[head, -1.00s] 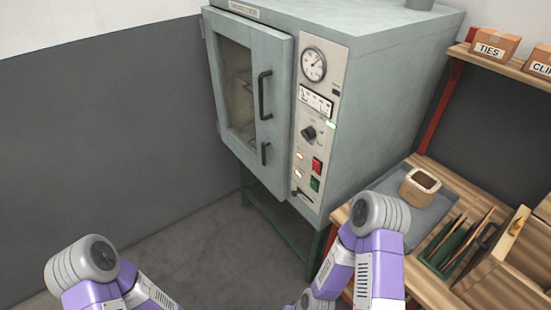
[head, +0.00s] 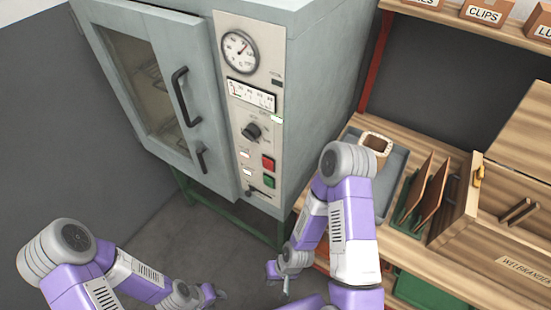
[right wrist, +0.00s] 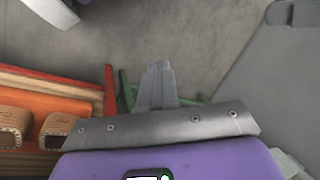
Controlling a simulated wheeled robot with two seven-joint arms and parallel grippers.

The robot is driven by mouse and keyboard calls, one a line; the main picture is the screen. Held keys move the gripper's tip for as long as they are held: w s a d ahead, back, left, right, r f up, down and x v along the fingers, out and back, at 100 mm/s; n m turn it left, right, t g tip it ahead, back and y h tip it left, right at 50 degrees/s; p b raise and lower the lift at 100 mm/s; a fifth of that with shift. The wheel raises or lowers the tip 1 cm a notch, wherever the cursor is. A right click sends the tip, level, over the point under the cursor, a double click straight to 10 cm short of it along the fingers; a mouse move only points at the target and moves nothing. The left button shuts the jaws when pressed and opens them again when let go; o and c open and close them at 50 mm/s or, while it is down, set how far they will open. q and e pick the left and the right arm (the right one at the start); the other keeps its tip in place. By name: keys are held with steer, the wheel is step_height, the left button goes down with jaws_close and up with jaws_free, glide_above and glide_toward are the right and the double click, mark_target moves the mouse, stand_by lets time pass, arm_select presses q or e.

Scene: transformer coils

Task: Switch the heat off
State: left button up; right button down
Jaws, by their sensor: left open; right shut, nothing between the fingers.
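The grey oven (head: 310,90) stands at the upper middle of the head view, its door (head: 150,85) shut. Its control panel (head: 250,110) has a round dial gauge (head: 239,52), a flat scale meter (head: 250,95), a black rotary knob (head: 251,132), a red button (head: 267,163), a green button (head: 269,182) and a small lever (head: 258,192) at the bottom. Two small pale lamps (head: 244,153) sit left of the buttons. My right gripper (head: 286,287) is shut and empty, low and away from the panel; it also shows in the right wrist view (right wrist: 157,85). My left gripper (head: 213,294) is open at the bottom.
A wooden bench (head: 405,240) at the right carries a grey mat (head: 388,185) with a coil (head: 376,143), a green rack (head: 410,215) with brown boards, and wooden boxes. A shelf (head: 450,20) with labelled boxes is above. Floor is free below the oven.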

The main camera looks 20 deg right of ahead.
mark_target(266, 162)
steer(key=s+r+n+g+h+b, duration=0.1)
steer(key=s+n+g+h, duration=0.3)
steer(key=n+g+h, duration=0.15)
steer(key=w+r+n+t+h+b, duration=0.1)
steer(key=w+r+n+t+h, duration=0.4)
steer(key=w+r+t+h, duration=0.8)
steer(key=w+a+r+t, duration=0.2)
steer(key=a+r, duration=0.1)
steer(key=r, duration=0.4)
steer(key=w+a+r+t, duration=0.1)
steer(key=a+r, duration=0.3)
steer(key=r, duration=0.4)
steer(key=shift+w+t+h+b, duration=0.35)
steer(key=shift+t+h, duration=0.1)
steer(key=shift+t, duration=0.1)
steer(key=shift+w+d+m, duration=0.1)
steer(key=shift+d+m, duration=0.1)
steer(key=shift+m, duration=0.05)
steer(key=p+x, duration=0.2)
steer(key=x, duration=1.1)
steer(key=shift+w+d+r, duration=0.1)
steer(key=shift+w+d, duration=0.05)
steer(key=shift+d, duration=0.2)
